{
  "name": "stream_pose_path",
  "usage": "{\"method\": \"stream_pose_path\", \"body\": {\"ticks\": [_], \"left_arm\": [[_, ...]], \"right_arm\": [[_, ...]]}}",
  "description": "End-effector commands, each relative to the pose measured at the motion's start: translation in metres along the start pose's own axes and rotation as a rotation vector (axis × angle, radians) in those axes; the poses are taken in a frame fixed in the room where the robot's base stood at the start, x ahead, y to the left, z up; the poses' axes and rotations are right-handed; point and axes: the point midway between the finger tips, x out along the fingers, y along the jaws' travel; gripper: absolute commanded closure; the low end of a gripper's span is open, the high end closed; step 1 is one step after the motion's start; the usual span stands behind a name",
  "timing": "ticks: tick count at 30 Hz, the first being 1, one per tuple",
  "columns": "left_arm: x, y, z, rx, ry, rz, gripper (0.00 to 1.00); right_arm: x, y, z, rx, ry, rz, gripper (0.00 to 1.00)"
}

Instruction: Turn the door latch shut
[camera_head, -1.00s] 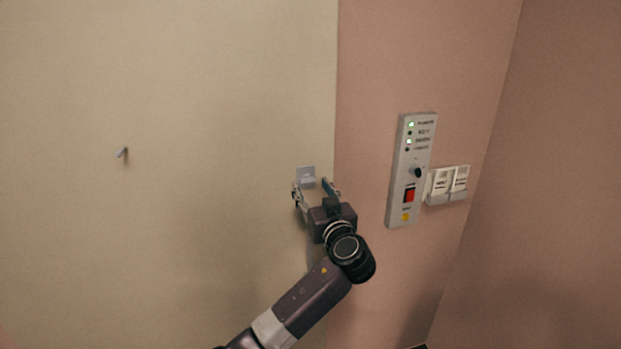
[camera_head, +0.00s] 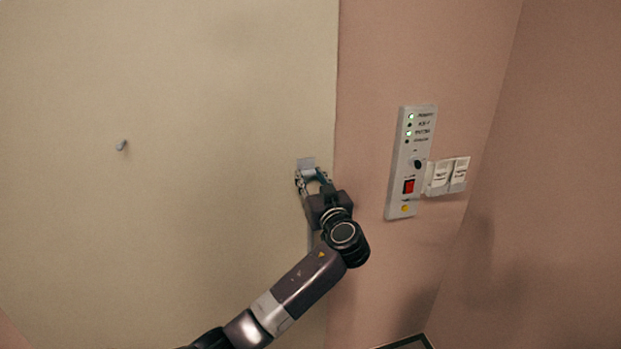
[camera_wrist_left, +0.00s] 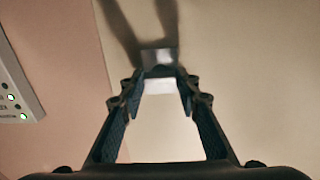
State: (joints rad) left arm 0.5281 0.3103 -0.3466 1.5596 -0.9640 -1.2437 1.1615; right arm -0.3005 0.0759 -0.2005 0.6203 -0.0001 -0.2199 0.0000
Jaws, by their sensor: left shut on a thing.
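The door latch is a small grey metal piece. Its plate (camera_head: 306,163) sits near the right edge of the cream door panel (camera_head: 200,120). My left gripper (camera_head: 311,177) is at the latch, with its fingers shut on it from below in the head view. In the left wrist view, the light latch lever (camera_wrist_left: 159,86) lies between the two fingers, below the latch plate (camera_wrist_left: 159,56). The fingers partly cover the lever, so its exact angle is hard to tell. My right gripper is not in view.
A grey control panel (camera_head: 417,127) with green lights, a black knob and a red switch is on the pink wall to the right. White switches (camera_head: 447,176) sit beside it. A small grey peg (camera_head: 121,145) sticks out of the cream panel at left.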

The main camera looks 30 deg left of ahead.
Motion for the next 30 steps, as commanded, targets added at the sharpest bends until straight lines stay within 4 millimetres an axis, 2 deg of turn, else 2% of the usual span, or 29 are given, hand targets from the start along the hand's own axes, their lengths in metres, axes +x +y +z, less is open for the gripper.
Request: {"method": "stream_pose_path", "body": {"ticks": [11, 20, 30], "left_arm": [[0.0, 0.0, 0.003, 0.121, -0.001, -0.001, 0.94], [0.0, 0.001, 0.002, 0.378, -0.001, 0.001, 0.94], [-0.001, 0.001, 0.001, 0.704, -0.002, 0.001, 0.94]], "right_arm": [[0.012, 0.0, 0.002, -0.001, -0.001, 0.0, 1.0], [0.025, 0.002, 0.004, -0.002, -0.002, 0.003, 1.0], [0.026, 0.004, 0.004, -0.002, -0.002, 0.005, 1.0]]}}
